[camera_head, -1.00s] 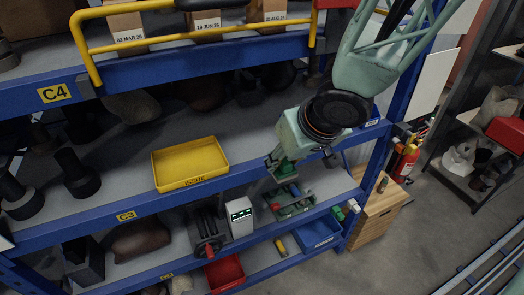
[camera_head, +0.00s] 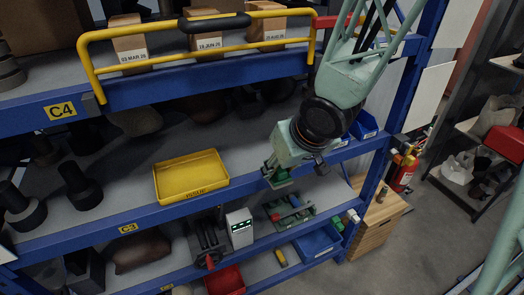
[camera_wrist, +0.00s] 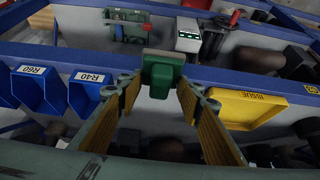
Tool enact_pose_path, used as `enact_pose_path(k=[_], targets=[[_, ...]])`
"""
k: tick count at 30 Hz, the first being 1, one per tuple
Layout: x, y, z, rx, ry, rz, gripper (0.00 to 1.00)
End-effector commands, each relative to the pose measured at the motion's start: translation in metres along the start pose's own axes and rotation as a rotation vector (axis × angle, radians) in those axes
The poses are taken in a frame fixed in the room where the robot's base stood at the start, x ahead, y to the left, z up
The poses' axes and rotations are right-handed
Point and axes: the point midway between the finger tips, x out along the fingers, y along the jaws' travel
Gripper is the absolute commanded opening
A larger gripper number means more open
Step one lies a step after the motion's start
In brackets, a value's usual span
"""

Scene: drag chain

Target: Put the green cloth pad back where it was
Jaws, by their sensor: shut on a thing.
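The green cloth pad (camera_wrist: 162,74) is a small dark green block with a pale beige top edge in the wrist view. It sits between the fingertips of my gripper (camera_wrist: 161,82), which is shut on it. In the head view, my gripper (camera_head: 276,174) hangs in front of the middle shelf, right of the yellow ISSUE tray (camera_head: 191,194). The pad (camera_head: 280,181) shows there only as a small green patch at the fingertips. Whether it touches the shelf, I cannot tell.
Blue bins marked R60 (camera_wrist: 32,90) and R40 (camera_wrist: 88,92) stand on the shelf, opposite the tray. A blue shelf edge (camera_wrist: 230,78) runs just past the pad. A green rack (camera_head: 290,211) and white device (camera_head: 239,228) stand lower. A yellow rail (camera_head: 200,75) is above.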

Motion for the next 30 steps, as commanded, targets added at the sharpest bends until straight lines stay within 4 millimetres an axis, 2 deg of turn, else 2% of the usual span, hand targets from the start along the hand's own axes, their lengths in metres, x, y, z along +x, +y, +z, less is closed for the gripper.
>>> enact_pose_path(k=[11,24,30], targets=[[0.022,0.001,-0.031,0.0,0.0,-0.001,0.21],[0.053,0.005,-0.077,-0.001,0.0,0.0,0.21],[0.064,0.005,-0.091,0.0,0.0,0.0,0.21]])
